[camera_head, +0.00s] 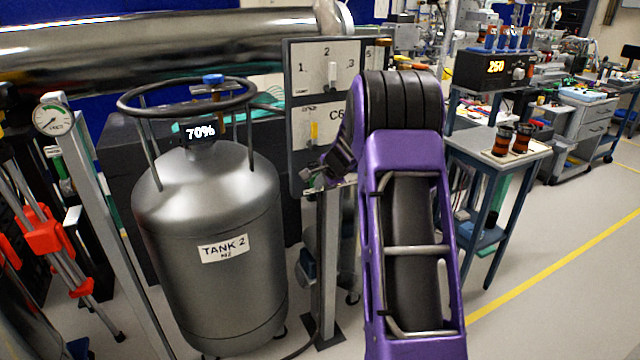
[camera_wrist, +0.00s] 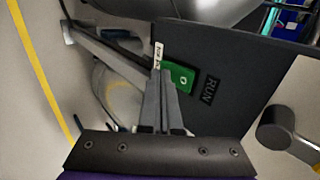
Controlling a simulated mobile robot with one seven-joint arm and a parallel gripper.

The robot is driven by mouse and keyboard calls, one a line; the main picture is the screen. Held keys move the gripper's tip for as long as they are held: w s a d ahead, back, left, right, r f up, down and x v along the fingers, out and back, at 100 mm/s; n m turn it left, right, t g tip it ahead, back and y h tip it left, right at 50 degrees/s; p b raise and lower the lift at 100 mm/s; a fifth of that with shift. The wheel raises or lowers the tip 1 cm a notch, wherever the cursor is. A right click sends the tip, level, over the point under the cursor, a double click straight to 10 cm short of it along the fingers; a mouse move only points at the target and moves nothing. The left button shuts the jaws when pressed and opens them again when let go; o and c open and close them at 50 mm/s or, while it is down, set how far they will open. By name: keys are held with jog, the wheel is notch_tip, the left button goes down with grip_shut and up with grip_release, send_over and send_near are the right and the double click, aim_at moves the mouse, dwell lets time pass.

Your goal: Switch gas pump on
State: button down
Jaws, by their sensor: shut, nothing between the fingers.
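A dark grey control panel (camera_head: 296,170) stands on a post in the head view. In the wrist view, a green switch (camera_wrist: 182,78) is on the same dark grey panel (camera_wrist: 240,85). A small white label (camera_wrist: 158,55), too small to read, is beside the switch. A dark RUN indicator (camera_wrist: 209,89) is near it and looks unlit. My gripper (camera_wrist: 165,85) is shut and empty, with its tips at the green switch; whether they touch it I cannot tell. In the head view my gripper (camera_head: 313,176) is at the panel's lower part, where my arm hides the switch.
A white plate with a dial numbered 1 to 3 (camera_head: 326,66) and a plate with a yellow lever (camera_head: 314,133) are above. A black handle (camera_wrist: 275,128) is close at right in the wrist view. Tank 2 (camera_head: 210,240) stands left; a small table (camera_head: 500,150) stands right.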

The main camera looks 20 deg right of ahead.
jog(key=shift+w, duration=0.2)
jog(key=shift+r+p, duration=0.55)
jog(key=shift+r, duration=0.25)
